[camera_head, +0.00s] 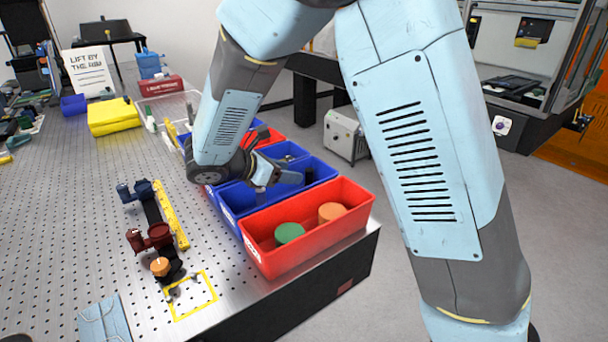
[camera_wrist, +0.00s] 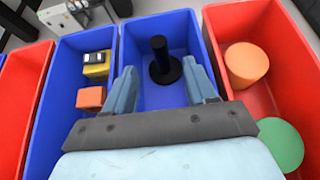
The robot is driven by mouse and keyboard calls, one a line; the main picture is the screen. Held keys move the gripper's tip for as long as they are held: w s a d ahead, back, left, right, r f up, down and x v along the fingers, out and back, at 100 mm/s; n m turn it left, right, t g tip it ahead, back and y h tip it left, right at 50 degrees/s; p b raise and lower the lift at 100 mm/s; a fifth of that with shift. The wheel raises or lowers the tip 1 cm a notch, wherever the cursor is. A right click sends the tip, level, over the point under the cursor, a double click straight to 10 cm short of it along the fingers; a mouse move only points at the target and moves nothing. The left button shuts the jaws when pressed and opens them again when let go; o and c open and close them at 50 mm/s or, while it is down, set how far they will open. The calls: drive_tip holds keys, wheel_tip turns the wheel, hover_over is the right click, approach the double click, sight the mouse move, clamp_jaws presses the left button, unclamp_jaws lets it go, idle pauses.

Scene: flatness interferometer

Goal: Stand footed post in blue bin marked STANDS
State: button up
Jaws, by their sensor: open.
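The footed post (camera_wrist: 163,62) is black with a round foot. In the wrist view it stands upright on its foot inside a blue bin (camera_wrist: 187,32). My gripper (camera_wrist: 158,72) is open above that bin, with one finger on each side of the post and visible gaps between. In the head view my gripper (camera_head: 268,178) reaches down into the blue bin (camera_head: 228,214) just behind the front red bin. The post shows there only as a small dark shape (camera_head: 309,175). No STANDS marking is readable in either view.
The front red bin (camera_head: 310,243) holds a green and an orange cylinder. The blue bin on the other side (camera_wrist: 58,92) holds yellow and orange blocks. Another red bin (camera_wrist: 22,82) lies beyond it. Mounted parts (camera_head: 150,238) and a yellow-taped square (camera_head: 193,296) are on the perforated table.

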drive_tip(key=s+d+r+m+g, duration=0.1)
drive_tip(key=d, duration=0.1)
drive_tip(key=d+r+m, duration=0.1)
drive_tip(key=r+m, duration=0.1)
drive_tip(key=s+d+r+m+g+y, duration=0.1)
drive_tip(key=d+r, duration=0.1)
drive_tip(key=shift+s+d+g, duration=0.3)
drive_tip(key=s+d+r+m+y, duration=0.4)
drive_tip(key=s+d+r+m, duration=0.1)
drive_tip(key=s+d+m, duration=0.4)
drive_tip(key=s+d+r+m+t+y, duration=0.1)
drive_tip(key=s+d+r+m+y, duration=0.4)
drive_tip(key=s+d+m, duration=0.4)
drive_tip(key=d+m, duration=0.2)
drive_tip(key=m, duration=0.1)
drive_tip(key=shift+s+d+r, duration=0.2)
drive_tip(key=shift+s+d, duration=0.1)
drive_tip(key=shift+s, duration=0.05)
drive_tip(key=shift+c, duration=0.5)
